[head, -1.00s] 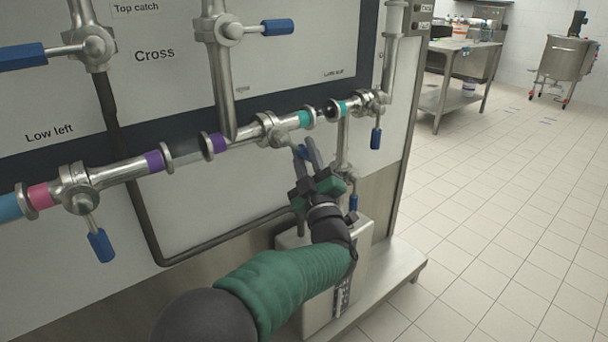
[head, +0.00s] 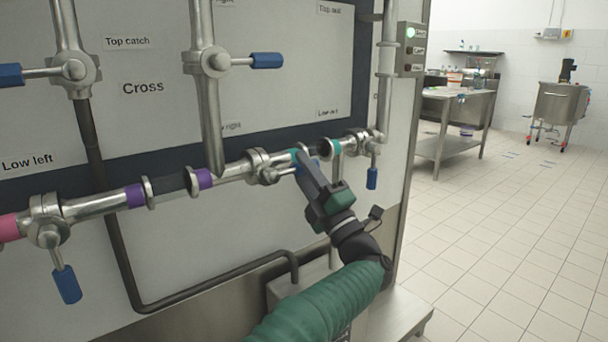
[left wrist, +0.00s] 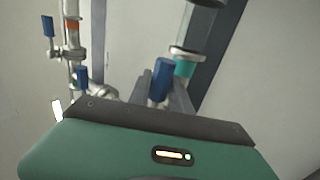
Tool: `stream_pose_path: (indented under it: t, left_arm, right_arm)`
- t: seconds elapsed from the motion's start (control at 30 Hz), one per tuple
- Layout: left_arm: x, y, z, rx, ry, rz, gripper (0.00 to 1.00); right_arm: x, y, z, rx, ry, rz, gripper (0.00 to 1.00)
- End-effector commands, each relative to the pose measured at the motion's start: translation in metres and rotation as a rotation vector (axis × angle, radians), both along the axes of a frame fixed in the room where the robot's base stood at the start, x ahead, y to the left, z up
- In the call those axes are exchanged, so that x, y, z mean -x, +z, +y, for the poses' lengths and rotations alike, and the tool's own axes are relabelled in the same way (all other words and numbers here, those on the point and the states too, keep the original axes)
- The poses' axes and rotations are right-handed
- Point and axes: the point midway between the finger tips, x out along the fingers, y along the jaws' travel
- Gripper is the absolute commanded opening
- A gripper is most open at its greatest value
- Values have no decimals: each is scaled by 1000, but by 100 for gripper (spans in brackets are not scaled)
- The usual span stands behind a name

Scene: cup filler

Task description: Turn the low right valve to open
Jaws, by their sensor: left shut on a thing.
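The low right valve (head: 258,160) sits on the horizontal steel pipe, below a partly hidden label ending in "right". Its lever (head: 278,174) points right, nearly along the pipe. My left gripper (head: 303,162) is shut on the lever's blue grip, which it mostly hides in the head view. The left wrist view shows the blue handle (left wrist: 162,80) between the two grey fingers of the left gripper (left wrist: 163,92). My right gripper is in neither view.
Another valve with a blue handle (head: 372,178) hanging down is just right of my gripper. A low left valve (head: 48,232) and upper valves with blue handles (head: 267,60) share the panel. A control box (head: 411,48) shows a lit green lamp.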

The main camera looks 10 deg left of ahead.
Motion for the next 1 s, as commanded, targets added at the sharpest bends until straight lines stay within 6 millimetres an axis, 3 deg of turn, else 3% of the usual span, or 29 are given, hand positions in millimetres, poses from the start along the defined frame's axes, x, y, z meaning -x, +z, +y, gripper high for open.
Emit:
stream_pose_path:
  t: [0.5,0.53,0.67,1.0]
  left_arm:
    - [0,0,0,14,-1,-14,0]
    - [0,0,0,13,-1,-14,28]
    - [0,1,0,13,-1,-14,45]
    - [1,0,-2,11,-1,-12,46]
  right_arm:
    - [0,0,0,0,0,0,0]
    - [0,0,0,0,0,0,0]
    - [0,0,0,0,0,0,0]
    - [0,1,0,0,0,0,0]
